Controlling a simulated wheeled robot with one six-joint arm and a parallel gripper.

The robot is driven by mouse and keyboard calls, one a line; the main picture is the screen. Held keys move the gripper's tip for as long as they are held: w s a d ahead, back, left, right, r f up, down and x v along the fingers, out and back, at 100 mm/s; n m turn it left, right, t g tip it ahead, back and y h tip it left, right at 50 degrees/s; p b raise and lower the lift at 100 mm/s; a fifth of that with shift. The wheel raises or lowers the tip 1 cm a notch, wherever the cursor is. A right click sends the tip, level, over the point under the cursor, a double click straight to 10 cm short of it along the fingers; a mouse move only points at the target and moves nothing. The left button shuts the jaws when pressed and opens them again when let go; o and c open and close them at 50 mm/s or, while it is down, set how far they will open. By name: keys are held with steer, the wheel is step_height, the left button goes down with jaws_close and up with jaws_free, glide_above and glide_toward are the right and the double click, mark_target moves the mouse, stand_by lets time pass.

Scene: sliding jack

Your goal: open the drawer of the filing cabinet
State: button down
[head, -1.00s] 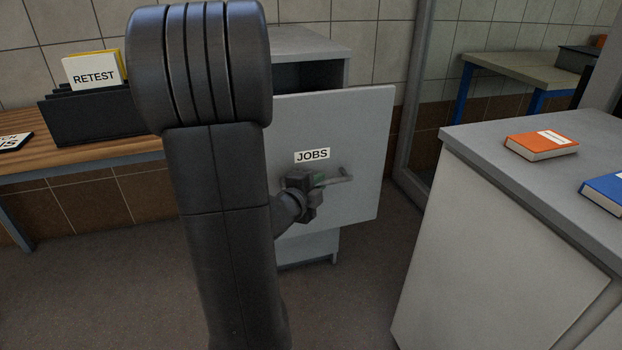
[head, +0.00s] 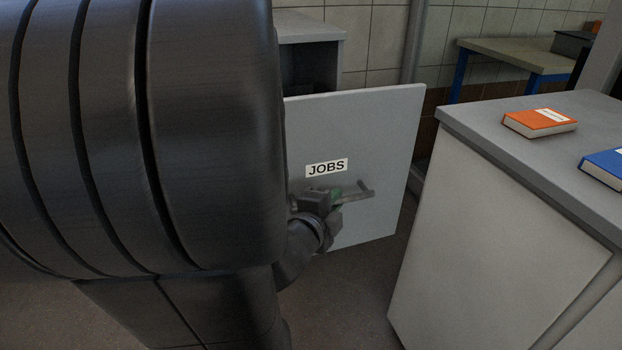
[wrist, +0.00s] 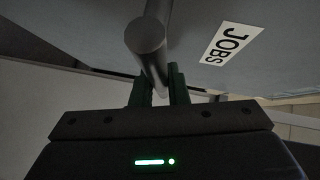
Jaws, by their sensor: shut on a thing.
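The grey filing cabinet (head: 312,30) stands behind its pulled-out drawer, whose front (head: 375,130) carries a JOBS label (head: 326,168). The drawer front stands well out from the cabinet body, with a dark gap behind its upper edge. My gripper (head: 338,196) is shut on the bar handle (head: 361,191), below the label. In the wrist view the handle (wrist: 147,42) runs between my two fingers (wrist: 157,85), with the label to the right. My arm hides the left of the drawer front and much of the cabinet.
A grey-topped counter (head: 480,105) stands close on the right, with an orange book (head: 540,122) and a blue book (head: 603,167) on it. A narrow floor gap lies between drawer front and counter. A blue-legged table (head: 515,57) is at the back right.

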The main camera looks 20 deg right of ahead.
steer(key=shift+s, duration=0.15)
steer(key=c, duration=1.4)
jaws_free()
